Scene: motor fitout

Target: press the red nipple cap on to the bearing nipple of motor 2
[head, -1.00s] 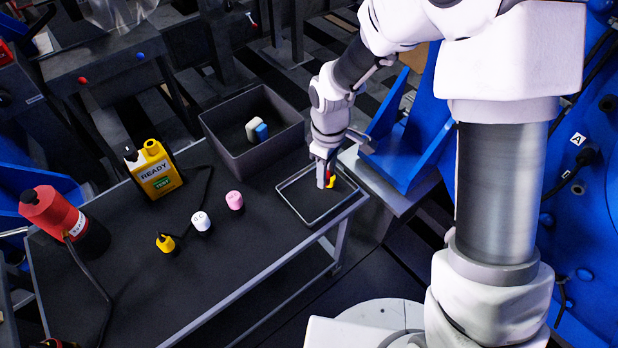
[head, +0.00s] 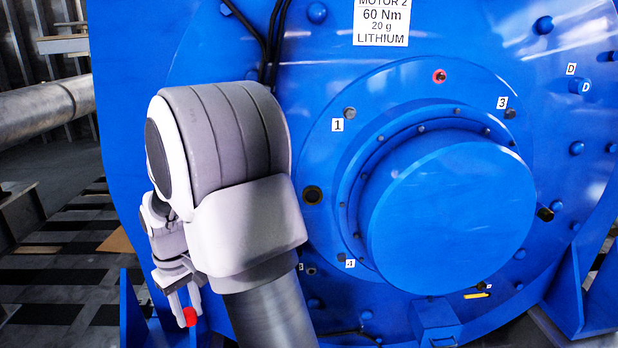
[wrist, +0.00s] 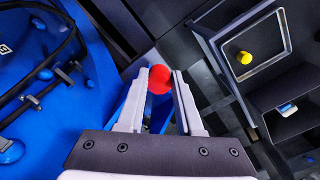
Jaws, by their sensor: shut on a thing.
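The red nipple cap (head: 190,317) is between the fingertips of my gripper (head: 184,303), low at the left in the head view. In the wrist view the red cap (wrist: 160,79) sits at the tips of my gripper (wrist: 161,84), which is shut on it. Motor 2 (head: 450,215) is the big blue machine with a round protruding cover. Its label (head: 382,20) reads 60 Nm, 20 g, LITHIUM. A small fitting ringed in red (head: 440,76) is above the cover. I cannot tell for certain which fitting is the bearing nipple. The cap is apart from the motor.
In the wrist view a tray (wrist: 220,57) holds a yellow piece (wrist: 244,57), with a dark bin (wrist: 270,122) beside it. Numbered bolts surround the cover. Black cables (head: 272,45) run down the motor's upper left. My arm hides part of its left side.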

